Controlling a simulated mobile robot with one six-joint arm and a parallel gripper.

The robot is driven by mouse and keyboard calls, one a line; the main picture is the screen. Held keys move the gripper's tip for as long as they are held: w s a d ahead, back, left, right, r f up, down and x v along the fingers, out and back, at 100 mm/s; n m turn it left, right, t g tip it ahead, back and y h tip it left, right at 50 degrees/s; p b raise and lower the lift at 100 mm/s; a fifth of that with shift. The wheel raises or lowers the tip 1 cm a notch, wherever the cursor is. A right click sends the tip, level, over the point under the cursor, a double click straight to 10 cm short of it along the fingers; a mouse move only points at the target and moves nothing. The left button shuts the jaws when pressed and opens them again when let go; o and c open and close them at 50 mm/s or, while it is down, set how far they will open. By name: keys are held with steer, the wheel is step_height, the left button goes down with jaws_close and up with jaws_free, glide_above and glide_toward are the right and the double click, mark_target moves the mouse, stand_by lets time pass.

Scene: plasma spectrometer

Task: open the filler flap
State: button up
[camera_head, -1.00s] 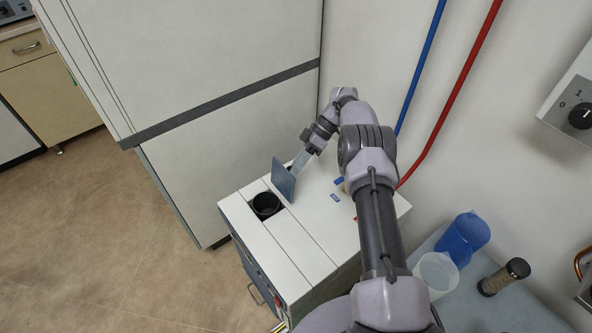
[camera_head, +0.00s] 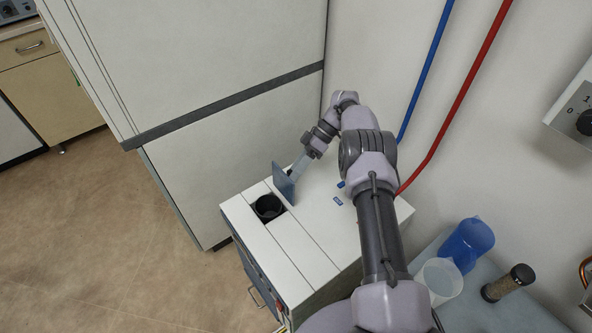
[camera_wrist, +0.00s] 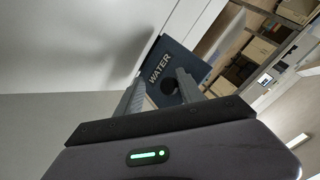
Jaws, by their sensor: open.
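The filler flap (camera_head: 283,182) is a blue-grey plate standing raised on top of the white cabinet (camera_head: 305,240). In the wrist view the flap (camera_wrist: 175,65) shows the word WATER and a dark round spot, just beyond my fingertips. My gripper (camera_head: 299,166) is at the flap's right side, on the side away from the opening. Its two fingers are apart in the wrist view (camera_wrist: 162,84), with nothing clearly held between them. I cannot tell whether the fingertips touch the flap.
A tall white cabinet (camera_head: 230,120) stands behind and left. Blue (camera_head: 425,70) and red (camera_head: 462,100) pipes run along the wall. The floor at left is clear.

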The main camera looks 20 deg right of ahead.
steer(key=s+r+p, duration=0.2)
steer(key=s+p, duration=0.3)
steer(key=s, duration=0.3)
steer(key=s+a+r+p, duration=0.1)
steer(key=s+r+p, duration=0.2)
steer(key=s, duration=0.5)
steer(key=shift+p, duration=0.85)
